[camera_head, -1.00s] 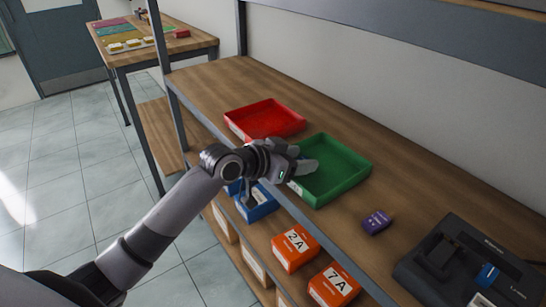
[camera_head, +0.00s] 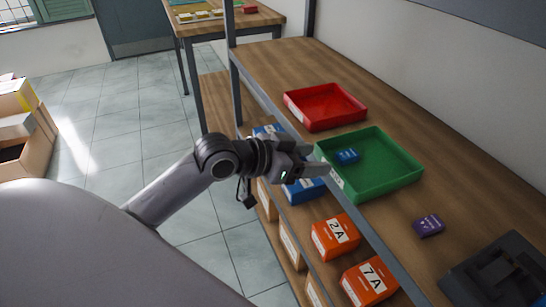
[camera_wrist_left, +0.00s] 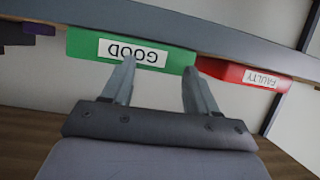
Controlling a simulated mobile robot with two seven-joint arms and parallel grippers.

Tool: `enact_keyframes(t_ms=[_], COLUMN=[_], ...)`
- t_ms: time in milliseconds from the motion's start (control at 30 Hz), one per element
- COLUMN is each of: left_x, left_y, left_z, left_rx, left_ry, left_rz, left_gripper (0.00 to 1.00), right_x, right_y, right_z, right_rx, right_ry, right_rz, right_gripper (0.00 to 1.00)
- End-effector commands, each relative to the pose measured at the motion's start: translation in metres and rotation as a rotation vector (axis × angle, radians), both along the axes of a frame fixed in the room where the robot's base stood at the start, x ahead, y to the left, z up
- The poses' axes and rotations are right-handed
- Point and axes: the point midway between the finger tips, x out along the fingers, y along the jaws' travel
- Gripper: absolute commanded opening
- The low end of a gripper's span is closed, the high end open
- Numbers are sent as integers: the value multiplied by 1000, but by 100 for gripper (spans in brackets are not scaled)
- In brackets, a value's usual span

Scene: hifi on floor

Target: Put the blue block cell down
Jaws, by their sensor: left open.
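The blue block cell (camera_head: 347,156) lies in the green tray (camera_head: 398,184), near its left back part. The green tray stands on the wooden shelf and has a GOOD label, which faces the left wrist view (camera_wrist_left: 180,63). My left gripper (camera_head: 318,162) is open and empty at the tray's near left edge, apart from the block. In the left wrist view the two fingers (camera_wrist_left: 158,85) are spread with nothing between them. The block is hidden in that view. My right gripper is not in view.
A red tray (camera_head: 325,107) with a FAULTY label stands beside the green one. A purple block (camera_head: 429,226) and a dark charger (camera_head: 497,268) are to the right. Orange boxes (camera_head: 335,237) sit on the lower shelf. The shelf's front edge is close to my arm.

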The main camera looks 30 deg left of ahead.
Motion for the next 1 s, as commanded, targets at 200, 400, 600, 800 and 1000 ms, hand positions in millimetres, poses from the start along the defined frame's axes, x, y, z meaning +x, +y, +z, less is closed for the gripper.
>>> enact_keyframes(t_ms=[200,400,600,800,1000], left_x=[-34,-94,-157,-186,-187], left_y=[2,4,2,0,0], left_z=[-99,-183,-236,-253,-254], left_rx=[-21,17,78,108,113], left_ry=[73,140,194,215,214], left_rz=[136,247,307,322,322], left_gripper=[59,59,59,59,59], right_x=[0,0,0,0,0], right_y=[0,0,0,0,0], right_z=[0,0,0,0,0], right_rx=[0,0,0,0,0], right_ry=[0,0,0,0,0], right_rz=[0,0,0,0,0], right_gripper=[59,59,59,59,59])
